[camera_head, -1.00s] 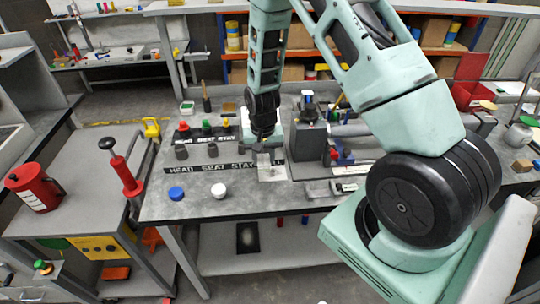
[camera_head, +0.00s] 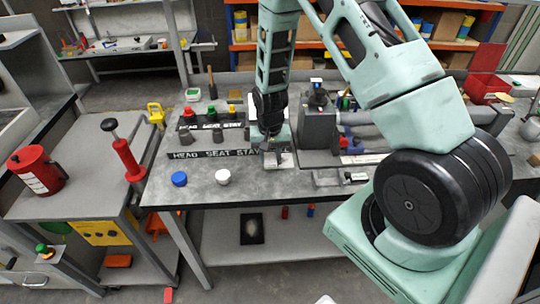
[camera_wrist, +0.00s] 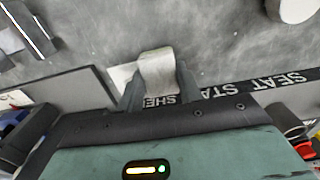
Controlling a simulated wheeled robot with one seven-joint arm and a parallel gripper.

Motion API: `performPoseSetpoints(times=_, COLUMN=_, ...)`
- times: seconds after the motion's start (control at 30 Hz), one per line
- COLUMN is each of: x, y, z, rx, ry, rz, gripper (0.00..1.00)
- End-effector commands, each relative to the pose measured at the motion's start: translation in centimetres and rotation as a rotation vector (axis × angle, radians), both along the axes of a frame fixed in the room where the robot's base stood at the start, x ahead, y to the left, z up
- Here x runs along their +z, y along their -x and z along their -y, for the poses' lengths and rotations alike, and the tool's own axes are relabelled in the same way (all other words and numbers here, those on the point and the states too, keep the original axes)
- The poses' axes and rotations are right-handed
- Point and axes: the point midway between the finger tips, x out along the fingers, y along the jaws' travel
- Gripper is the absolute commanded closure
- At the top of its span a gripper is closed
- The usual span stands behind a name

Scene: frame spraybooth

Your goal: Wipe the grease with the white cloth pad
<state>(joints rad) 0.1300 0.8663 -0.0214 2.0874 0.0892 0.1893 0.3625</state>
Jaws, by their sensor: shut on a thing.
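My gripper (camera_wrist: 160,82) is shut on the white cloth pad (camera_wrist: 157,72), which shows as a pale, slightly curved piece between the two fingers in the wrist view. In the head view my gripper (camera_head: 271,158) is low over the grey bench, at the right end of the black label strip. A light flat plate (camera_wrist: 122,74) lies under and beside the pad. I cannot tell whether the pad touches it. I cannot make out any grease; the pad and fingers may hide it.
The bench (camera_head: 215,196) also holds a blue cap (camera_head: 179,179), a white cap (camera_head: 222,177) and the label strip (camera_head: 215,154). A grey block-like fixture (camera_head: 318,128) stands close right of my gripper. The front left of the bench is mostly clear.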

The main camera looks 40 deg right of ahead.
Motion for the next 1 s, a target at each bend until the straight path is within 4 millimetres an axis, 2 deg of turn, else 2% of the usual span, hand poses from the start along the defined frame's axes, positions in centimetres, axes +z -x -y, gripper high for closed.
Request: performPoseSetpoints(times=1.0, x=-1.1, y=0.0, z=0.0, rx=0.000, ry=0.000, rz=0.000, gripper=0.83)
